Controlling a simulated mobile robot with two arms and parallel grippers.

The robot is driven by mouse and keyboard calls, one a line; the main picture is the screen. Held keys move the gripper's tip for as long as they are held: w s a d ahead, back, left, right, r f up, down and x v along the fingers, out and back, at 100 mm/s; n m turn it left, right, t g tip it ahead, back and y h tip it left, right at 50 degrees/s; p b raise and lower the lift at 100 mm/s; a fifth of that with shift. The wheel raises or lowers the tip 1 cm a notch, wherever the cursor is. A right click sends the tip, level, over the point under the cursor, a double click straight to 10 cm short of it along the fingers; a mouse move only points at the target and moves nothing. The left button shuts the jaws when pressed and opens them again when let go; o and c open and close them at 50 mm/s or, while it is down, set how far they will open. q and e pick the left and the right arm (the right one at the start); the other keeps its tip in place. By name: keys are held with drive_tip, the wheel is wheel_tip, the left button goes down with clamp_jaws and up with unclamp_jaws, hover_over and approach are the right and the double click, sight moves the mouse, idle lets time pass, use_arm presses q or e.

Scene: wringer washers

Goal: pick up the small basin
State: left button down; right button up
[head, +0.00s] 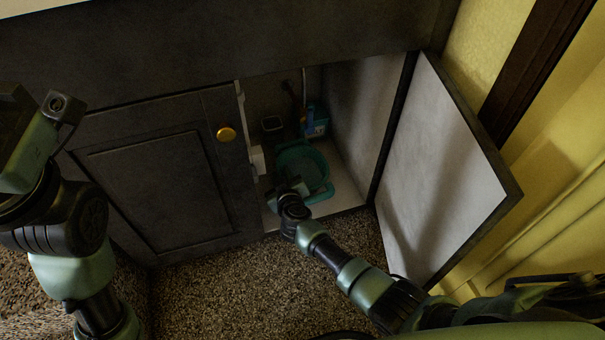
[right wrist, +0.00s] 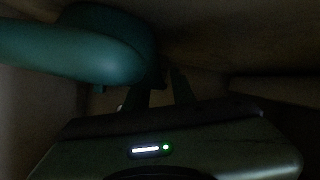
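The small basin (head: 303,160) is teal and round, with a raised rim. It sits on the floor of the open cabinet under the counter. My right gripper (head: 300,187) reaches into the cabinet at the basin's near left side. In the dark right wrist view, the basin's smooth teal rim (right wrist: 70,52) fills the upper left. The right gripper's two dark fingers (right wrist: 162,95) show just right of and below the rim, with a gap between them; contact with the rim cannot be told. My left arm is at the left edge of the head view; its fingertips cannot be made out.
The right cabinet door (head: 440,170) stands open, and the left door (head: 160,180) with a brass knob is shut. A blue box (head: 316,124) and a dark container (head: 272,126) stand behind the basin. The cabinet's side wall (head: 365,110) is close on the right.

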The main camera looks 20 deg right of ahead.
clamp_jaws()
idle(1.1)
drive_tip(key=shift+r, duration=0.1)
